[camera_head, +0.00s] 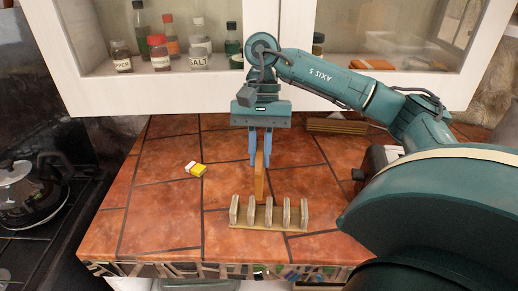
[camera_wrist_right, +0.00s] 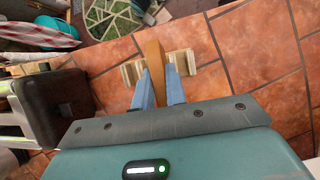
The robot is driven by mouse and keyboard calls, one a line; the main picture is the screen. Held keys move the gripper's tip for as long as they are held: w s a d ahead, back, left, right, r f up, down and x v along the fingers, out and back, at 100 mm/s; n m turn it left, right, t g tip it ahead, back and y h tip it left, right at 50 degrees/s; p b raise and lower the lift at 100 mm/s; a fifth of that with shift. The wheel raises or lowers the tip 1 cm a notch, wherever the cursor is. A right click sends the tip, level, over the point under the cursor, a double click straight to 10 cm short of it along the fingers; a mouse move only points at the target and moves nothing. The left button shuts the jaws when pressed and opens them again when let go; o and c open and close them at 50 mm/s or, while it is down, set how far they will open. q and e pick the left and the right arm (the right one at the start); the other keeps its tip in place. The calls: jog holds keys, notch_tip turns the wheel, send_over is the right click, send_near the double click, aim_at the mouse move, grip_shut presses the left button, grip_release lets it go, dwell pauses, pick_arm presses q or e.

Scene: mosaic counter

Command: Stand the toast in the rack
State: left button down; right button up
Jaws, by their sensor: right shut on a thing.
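My right gripper (camera_head: 260,162) is shut on an upright slice of toast (camera_head: 260,182), seen edge-on. The rack (camera_head: 270,226), a light wooden base with several upright dividers, stands near the counter's front edge. In the head view the toast is at the rack's back side, near its middle dividers; I cannot tell whether its lower edge is between them. In the right wrist view the blue fingers (camera_wrist_right: 160,88) grip the toast (camera_wrist_right: 154,62), which hides the middle of the rack (camera_wrist_right: 186,62). My left gripper is in neither view.
A toaster-like dark appliance (camera_head: 379,166) stands at the right. Bottles and jars (camera_head: 160,52) stand in the cabinet behind. A stove with a pot (camera_head: 22,187) is at the left.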

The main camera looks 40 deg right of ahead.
jog(key=shift+d+f+b, duration=0.1)
jog(key=shift+f+b, duration=0.65)
jog(key=shift+f, duration=0.5)
jog(key=shift+f+b, duration=0.55)
jog(key=shift+f, duration=0.5)
pick_arm(q)
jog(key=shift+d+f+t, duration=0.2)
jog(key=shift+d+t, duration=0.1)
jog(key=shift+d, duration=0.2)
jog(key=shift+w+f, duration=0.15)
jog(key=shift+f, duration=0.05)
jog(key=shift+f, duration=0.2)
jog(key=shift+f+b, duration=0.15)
jog(key=shift+b, duration=0.35)
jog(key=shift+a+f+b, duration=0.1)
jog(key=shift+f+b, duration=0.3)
jog(key=shift+b, duration=0.1)
